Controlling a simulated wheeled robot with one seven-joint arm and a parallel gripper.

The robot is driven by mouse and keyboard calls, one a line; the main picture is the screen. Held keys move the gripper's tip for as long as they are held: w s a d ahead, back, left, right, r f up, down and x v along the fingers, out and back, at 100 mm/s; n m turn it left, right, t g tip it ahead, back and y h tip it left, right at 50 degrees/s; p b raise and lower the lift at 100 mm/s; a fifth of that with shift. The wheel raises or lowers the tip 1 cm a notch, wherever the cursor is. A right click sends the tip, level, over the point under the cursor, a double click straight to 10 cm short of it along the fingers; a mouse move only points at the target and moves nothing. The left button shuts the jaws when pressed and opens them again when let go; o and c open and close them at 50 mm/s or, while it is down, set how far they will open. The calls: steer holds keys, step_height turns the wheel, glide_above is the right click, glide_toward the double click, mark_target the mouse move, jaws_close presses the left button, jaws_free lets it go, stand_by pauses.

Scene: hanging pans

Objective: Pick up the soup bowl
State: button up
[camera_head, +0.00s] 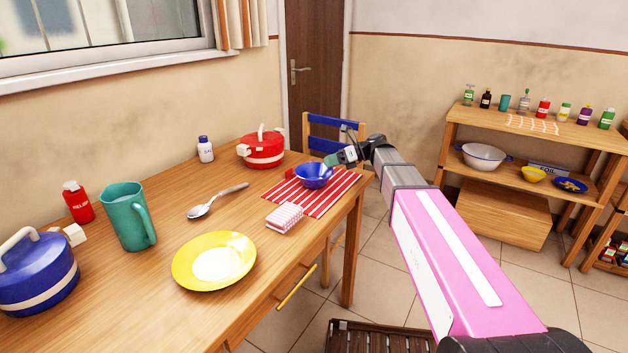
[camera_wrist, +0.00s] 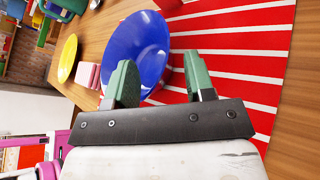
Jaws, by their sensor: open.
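The soup bowl is the blue bowl (camera_head: 313,175) on the red and white striped mat (camera_head: 337,193) near the far right end of the table. In the wrist view the blue bowl (camera_wrist: 138,52) lies just ahead of my gripper, its near edge around the left finger. My gripper (camera_head: 333,160) is at the bowl's far right side in the head view. In the wrist view my gripper (camera_wrist: 158,80) is open, with two green fingers apart. The right finger is over the mat (camera_wrist: 235,60). I cannot tell whether a finger touches the bowl.
A red pot (camera_head: 262,151) stands behind the bowl. A pink checked box (camera_head: 284,219), yellow plate (camera_head: 214,260), spoon (camera_head: 215,202) and teal pitcher (camera_head: 128,217) are also on the table. A blue chair (camera_head: 335,132) stands behind the table. A shelf (camera_head: 540,133) is at the right.

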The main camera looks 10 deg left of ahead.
mark_target(309, 168)
steer(key=x, duration=0.3)
steer(key=shift+a+f, duration=0.1)
steer(key=shift+a, duration=0.1)
jaws_close()
